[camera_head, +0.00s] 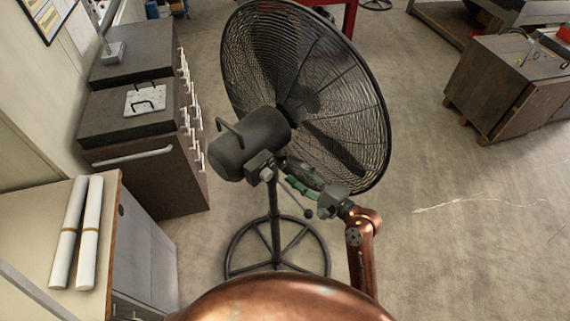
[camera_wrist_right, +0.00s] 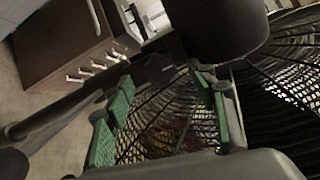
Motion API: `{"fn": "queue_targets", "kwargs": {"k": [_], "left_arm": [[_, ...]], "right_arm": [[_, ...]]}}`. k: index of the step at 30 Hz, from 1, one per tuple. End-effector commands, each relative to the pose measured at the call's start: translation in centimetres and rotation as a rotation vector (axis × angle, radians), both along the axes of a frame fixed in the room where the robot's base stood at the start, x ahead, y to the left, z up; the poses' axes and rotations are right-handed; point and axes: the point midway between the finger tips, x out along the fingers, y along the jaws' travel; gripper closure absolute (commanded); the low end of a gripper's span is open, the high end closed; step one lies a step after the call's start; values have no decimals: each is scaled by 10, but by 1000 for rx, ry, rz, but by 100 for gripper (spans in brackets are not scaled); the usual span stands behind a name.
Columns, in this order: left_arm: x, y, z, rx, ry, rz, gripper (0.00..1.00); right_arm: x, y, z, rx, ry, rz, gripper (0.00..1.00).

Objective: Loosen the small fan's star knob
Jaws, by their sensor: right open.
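The black fan stands in the middle of the head view, with its round wire cage (camera_head: 330,95), dark motor housing (camera_head: 245,142) and upright post on a ring base (camera_head: 277,272). A small pale knob-like part (camera_head: 266,174) sits on the bracket under the motor; I cannot tell if it is star-shaped. My right gripper (camera_head: 290,175) is just right of this bracket, below the motor. In the right wrist view, its green-padded fingers (camera_wrist_right: 163,85) are apart, with the motor housing (camera_wrist_right: 215,25) above and the cage behind. No held object shows between them. My left gripper is out of view.
Dark drawer cabinets (camera_head: 145,175) with pale handles stand left of the fan. A bench (camera_head: 108,205) with two white rolls (camera_head: 88,232) is at the lower left. A wooden crate-like block (camera_head: 500,85) stands at the upper right. The floor right of the fan is clear.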

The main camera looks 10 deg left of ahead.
Motion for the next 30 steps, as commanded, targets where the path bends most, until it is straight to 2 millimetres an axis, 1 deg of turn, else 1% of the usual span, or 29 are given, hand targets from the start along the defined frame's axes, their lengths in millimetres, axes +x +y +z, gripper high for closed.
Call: {"fn": "queue_targets", "kwargs": {"k": [1, 3, 7, 12, 19, 30], "left_arm": [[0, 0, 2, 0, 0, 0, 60], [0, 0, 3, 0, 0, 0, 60], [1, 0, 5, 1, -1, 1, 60], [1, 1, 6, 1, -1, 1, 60], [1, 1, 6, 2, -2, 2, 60], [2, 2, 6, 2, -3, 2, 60]], "right_arm": [[5, 8, 2, 2, 0, 1, 49], [11, 16, 1, 0, -1, 1, 49], [19, 28, 1, -1, -1, 0, 49], [24, 34, 0, -3, -2, -1, 49], [24, 34, -1, -3, -2, -1, 49], [24, 34, -1, -4, -1, -2, 74]]}}
